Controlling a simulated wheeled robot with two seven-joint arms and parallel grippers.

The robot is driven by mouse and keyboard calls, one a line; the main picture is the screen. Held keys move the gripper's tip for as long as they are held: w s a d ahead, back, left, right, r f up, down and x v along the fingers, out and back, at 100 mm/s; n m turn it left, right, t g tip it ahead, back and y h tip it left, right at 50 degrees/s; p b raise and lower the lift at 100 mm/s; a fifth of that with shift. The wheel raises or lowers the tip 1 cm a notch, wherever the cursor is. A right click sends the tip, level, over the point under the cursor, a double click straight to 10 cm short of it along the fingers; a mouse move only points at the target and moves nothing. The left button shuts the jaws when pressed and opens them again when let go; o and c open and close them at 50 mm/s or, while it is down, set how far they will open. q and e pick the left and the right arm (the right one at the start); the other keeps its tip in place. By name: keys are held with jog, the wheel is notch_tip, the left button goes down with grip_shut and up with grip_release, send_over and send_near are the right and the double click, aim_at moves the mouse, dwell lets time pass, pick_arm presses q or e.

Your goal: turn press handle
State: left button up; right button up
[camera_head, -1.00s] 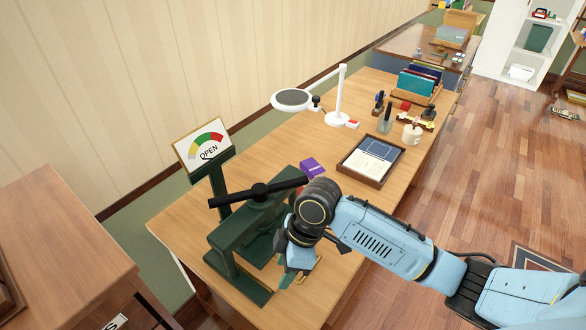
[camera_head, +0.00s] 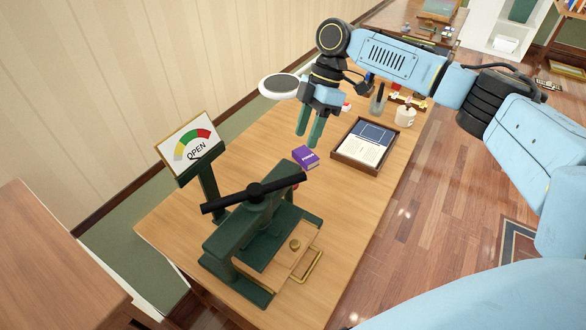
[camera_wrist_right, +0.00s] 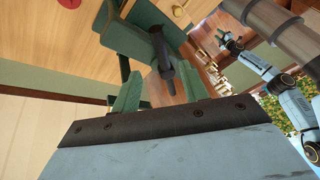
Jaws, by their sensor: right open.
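The dark green press (camera_head: 228,240) stands at the near end of the wooden desk. Its black bar handle (camera_head: 232,199) lies crosswise on top. A gauge sign (camera_head: 188,146) reading OPEN stands behind it. My right gripper (camera_head: 309,142) is open and empty, pointing down beyond the press, apart from the handle. In the wrist view, the dark bar (camera_wrist_right: 162,55) shows beyond its green fingers. My left arm (camera_wrist_right: 290,100) appears small there; its jaws are unclear.
A purple box (camera_head: 306,157) lies below my right gripper. A framed tray (camera_head: 365,146) and a white lamp (camera_head: 280,86) are farther along the desk. A brown cabinet (camera_head: 55,260) stands at the left. Bare desk lies around the press.

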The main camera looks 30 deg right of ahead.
aim_at(293, 175)
jog(key=p+x, duration=0.1)
jog(key=x, duration=1)
grip_shut()
